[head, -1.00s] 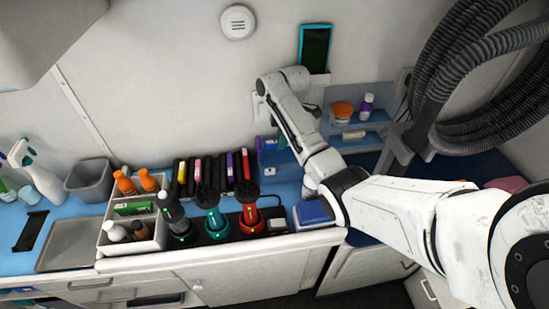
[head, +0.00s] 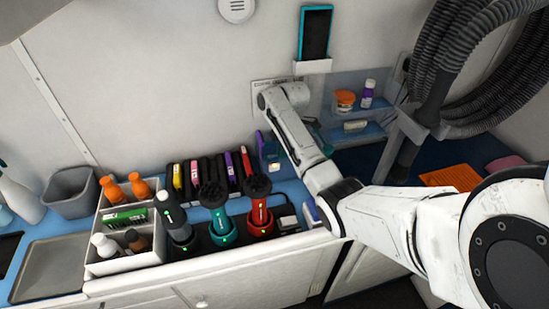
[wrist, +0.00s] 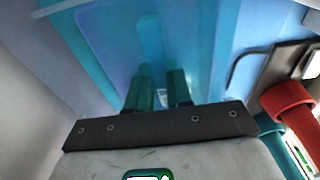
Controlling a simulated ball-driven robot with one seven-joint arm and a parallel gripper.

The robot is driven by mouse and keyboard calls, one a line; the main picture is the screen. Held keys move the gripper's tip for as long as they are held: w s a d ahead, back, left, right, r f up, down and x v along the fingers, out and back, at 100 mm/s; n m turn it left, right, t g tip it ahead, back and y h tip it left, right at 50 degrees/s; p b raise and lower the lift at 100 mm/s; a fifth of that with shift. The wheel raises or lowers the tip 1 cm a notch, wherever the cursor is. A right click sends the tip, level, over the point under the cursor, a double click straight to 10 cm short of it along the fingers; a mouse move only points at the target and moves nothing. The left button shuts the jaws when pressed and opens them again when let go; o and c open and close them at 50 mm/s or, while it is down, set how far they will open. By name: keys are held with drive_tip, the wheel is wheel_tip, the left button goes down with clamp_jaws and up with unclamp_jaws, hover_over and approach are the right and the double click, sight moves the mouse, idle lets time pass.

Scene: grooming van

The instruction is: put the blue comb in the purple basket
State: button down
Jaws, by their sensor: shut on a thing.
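My gripper (wrist: 162,78) shows in the wrist view with its two dark green-tinted fingers a little apart. A narrow light-blue strip (wrist: 150,38) shows at and beyond the fingertips; it looks like the blue comb, but blue see-through surfaces around it blur its outline. The fingers are shut on it. I cannot make out a purple basket in either current view.
A see-through blue holder (head: 271,158) with something purple stands left of my forearm. Red (head: 259,205) and teal (head: 217,212) upright tools stand on the counter, beside a white caddy (head: 125,262) with bottles. A clear wall shelf (head: 362,130) holds jars on the right. Black hoses (head: 440,80) hang at right.

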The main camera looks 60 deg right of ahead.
drive_tip(key=shift+s, duration=0.2)
drive_tip(key=shift+w+f, duration=0.1)
drive_tip(key=c, duration=1)
unclamp_jaws()
drive_tip(key=shift+s+d+r+p, duration=0.15)
drive_tip(key=shift+r+p, duration=0.75)
drive_tip(key=shift+r, duration=1.15)
drive_tip(key=shift+s+d+r+p, duration=0.2)
drive_tip(key=shift+r+p, duration=0.7)
drive_tip(key=shift+r, duration=1.1)
drive_tip(key=shift+s+d+r+p, duration=0.15)
drive_tip(key=shift+r+p, duration=0.75)
drive_tip(key=shift+r, duration=1.15)
